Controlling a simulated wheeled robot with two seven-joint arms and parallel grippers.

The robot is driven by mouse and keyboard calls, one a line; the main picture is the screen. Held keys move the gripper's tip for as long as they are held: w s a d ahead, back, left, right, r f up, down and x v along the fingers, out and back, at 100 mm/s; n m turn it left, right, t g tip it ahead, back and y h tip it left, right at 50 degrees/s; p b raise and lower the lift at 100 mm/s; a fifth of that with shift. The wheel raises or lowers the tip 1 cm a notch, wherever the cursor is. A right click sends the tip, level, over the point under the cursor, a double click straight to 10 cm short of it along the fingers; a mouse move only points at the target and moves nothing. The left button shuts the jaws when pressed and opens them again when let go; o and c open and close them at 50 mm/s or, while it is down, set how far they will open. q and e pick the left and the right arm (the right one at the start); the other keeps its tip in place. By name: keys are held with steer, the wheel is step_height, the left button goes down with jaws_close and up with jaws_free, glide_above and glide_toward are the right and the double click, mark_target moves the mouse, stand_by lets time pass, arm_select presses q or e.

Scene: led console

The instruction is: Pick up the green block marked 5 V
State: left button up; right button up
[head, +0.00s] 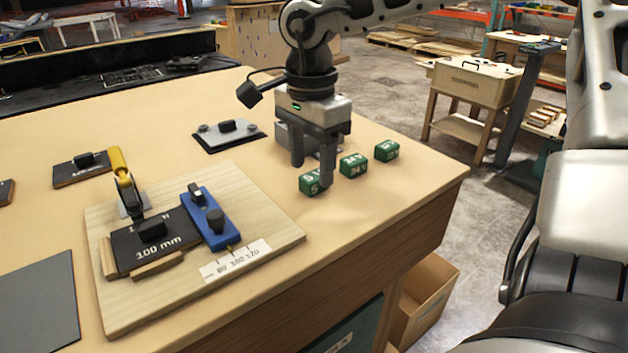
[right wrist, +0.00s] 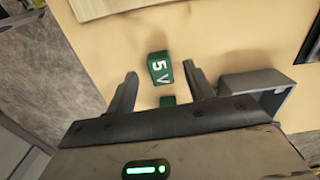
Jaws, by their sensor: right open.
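The green block marked 5 V (head: 308,187) sits on the tan table top near its front edge. It is the nearest in a row of green blocks; one of its neighbours is marked 24 V (head: 353,166), and the marking on the far block (head: 387,151) is too small to read. My right gripper (head: 312,174) is open and points down at the 5 V block, partly covering it. In the right wrist view the 5 V block (right wrist: 160,68) shows between the open fingertips (right wrist: 161,76), with a gap on both sides. My left gripper is not in view.
A wooden board (head: 265,220) with a 100 mm plate, a yellow-handled clamp and a blue slider lies left of the blocks. A grey bracket (right wrist: 256,84) stands close beside the right gripper. A grey plate with a black knob (head: 228,133) lies behind. The front table strip is clear.

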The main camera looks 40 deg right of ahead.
step_height(320, 180, down, 2)
steer(key=c, duration=1.1)
steer(key=shift+r, duration=0.1)
